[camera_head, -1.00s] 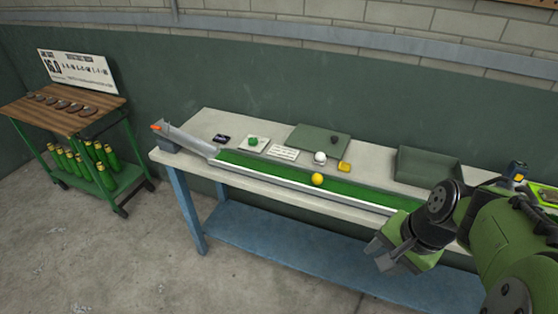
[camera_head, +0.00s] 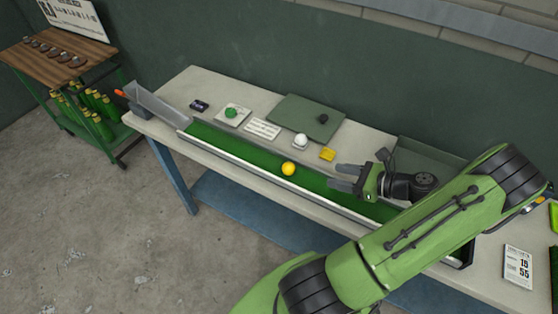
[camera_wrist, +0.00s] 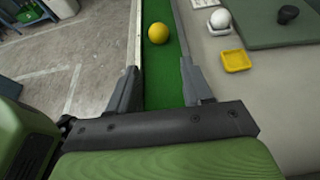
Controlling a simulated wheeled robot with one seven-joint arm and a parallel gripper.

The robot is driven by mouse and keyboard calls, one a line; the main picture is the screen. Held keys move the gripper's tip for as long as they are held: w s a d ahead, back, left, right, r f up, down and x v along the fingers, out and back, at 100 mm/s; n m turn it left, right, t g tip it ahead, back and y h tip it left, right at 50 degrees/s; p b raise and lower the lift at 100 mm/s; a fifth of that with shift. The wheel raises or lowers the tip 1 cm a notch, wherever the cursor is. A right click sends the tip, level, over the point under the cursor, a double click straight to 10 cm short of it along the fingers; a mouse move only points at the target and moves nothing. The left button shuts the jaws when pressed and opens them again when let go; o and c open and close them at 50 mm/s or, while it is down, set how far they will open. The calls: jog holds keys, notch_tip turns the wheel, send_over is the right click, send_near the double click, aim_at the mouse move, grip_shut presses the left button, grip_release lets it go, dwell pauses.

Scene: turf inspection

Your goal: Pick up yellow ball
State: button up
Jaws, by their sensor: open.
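The yellow ball (camera_head: 288,169) rests on the green turf strip (camera_head: 232,150) of the long trough on the table. In the wrist view the ball (camera_wrist: 158,33) lies ahead of my gripper, between the lines of its two fingers and nearer the left one. My gripper (camera_head: 345,178) is to the right of the ball over the trough, with its fingers pointing left toward it. It also shows in the wrist view (camera_wrist: 158,82), where its fingers are apart with only turf between them. The fingers do not touch the ball.
Behind the trough on the table (camera_head: 185,85) are a white ball (camera_head: 301,141), a small yellow tray (camera_head: 327,154), a green ball (camera_head: 232,112), a white card (camera_head: 263,128) and a dark green mat (camera_head: 290,117) with a dark object. A grey ramp (camera_head: 158,105) stands at the trough's left end.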

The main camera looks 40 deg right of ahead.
aim_at(295, 171)
jog(key=b+x, duration=0.2)
jog(key=x, duration=1.3)
jog(key=shift+a+f, duration=0.15)
jog(key=shift+f, duration=0.05)
jog(key=shift+s, duration=0.15)
jog(key=c, duration=0.7)
